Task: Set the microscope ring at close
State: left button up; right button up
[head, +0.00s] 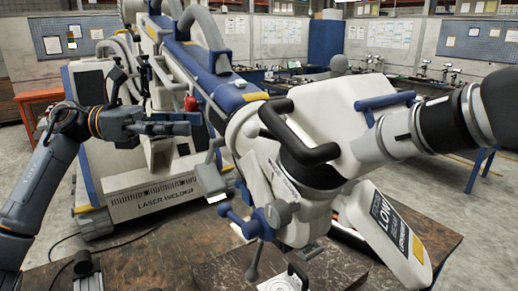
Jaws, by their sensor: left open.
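The white microscope head (350,118) hangs on the welder's arm in the middle of the head view. A grey and black tube (430,128) with ring bands extends from it to the right edge. A dark round collar (308,172) sits under the head, above a pale lower body with blue knobs (278,213). I cannot tell which band is the task's ring, and no setting mark is readable. My left gripper (190,122) is open, pointing right, left of the microscope and apart from both collar and tube. My right gripper is out of view.
A laser welder (150,200) stands behind my left gripper, with a red knob (191,104) near the fingertips. A white labelled plate (385,232) projects at lower right over the worn brown table (140,262). A curved black handle (297,135) juts from the microscope head.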

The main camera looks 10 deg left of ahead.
aim_at(260, 132)
pick_arm(q)
jog(key=d+p, duration=0.1)
jog(key=d, duration=0.3)
jog(key=w+d+p, duration=0.1)
jog(key=d+p, duration=0.1)
jog(key=d, duration=0.2)
jog(key=w+d+f+p, duration=0.1)
jog(key=d+p, duration=0.1)
jog(key=d, duration=0.2)
jog(key=shift+d+f, duration=0.1)
jog(key=shift+d, duration=0.05)
jog(key=shift+w+d+f, duration=0.15)
jog(key=shift+d, duration=0.45)
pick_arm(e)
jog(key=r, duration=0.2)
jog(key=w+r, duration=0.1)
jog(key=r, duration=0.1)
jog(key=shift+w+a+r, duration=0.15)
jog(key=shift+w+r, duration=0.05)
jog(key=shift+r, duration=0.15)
pick_arm(q)
grip_shut()
